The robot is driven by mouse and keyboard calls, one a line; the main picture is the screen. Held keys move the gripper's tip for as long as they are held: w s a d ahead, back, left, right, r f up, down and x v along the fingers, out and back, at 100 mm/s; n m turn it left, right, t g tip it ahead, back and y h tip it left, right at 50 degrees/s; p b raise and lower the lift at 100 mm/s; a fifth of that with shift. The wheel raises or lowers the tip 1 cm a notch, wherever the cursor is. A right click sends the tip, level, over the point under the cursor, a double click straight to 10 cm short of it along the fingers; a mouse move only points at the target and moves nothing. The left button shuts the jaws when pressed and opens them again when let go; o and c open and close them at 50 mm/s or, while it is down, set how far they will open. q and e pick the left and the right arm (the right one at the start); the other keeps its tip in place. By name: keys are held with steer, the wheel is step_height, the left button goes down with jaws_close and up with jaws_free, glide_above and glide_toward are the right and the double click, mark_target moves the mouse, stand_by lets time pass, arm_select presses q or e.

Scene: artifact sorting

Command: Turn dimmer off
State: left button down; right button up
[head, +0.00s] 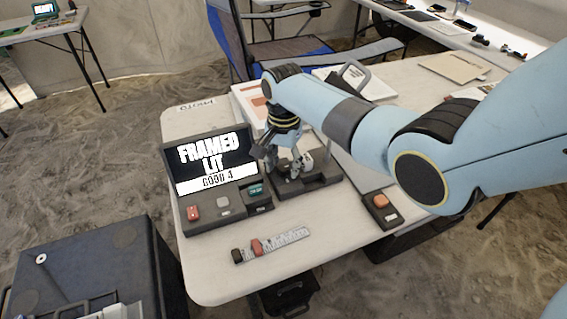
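My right gripper (284,162) reaches down over a dark stand (318,181) on the white table, just right of the lit screen. Small pale parts show at its fingers, and I cannot tell whether it grips any of them or whether its fingers are open. No thing is clearly marked as the dimmer. A small dark box with an orange knob (381,201) lies right of the stand, apart from the gripper. My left gripper is out of view.
The screen's console has red, grey and green buttons (194,213). A ruler-like strip with a red slider (282,241) lies at the table's front. A dark case (85,265) stands at lower left. A blue folding chair (228,40) stands behind the table (220,285).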

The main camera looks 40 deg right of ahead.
jaws_close()
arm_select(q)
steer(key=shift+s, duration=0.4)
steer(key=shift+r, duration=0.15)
arm_select(e)
steer(key=n+p, duration=0.2)
steer(key=shift+r+n, duration=0.15)
steer(key=shift+n, duration=0.25)
steer(key=n+p, duration=0.1)
steer(key=n, duration=0.1)
steer(key=shift+n, duration=0.4)
steer(key=n+p, duration=0.1)
steer(key=n, duration=0.1)
steer(key=shift+n, duration=0.4)
steer(key=n+p, duration=0.1)
steer(key=n, duration=0.2)
arm_select(q)
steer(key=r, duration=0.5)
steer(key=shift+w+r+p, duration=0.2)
steer(key=shift+p, duration=0.15)
arm_select(e)
steer(key=n, duration=0.6)
steer(key=shift+n, duration=0.3)
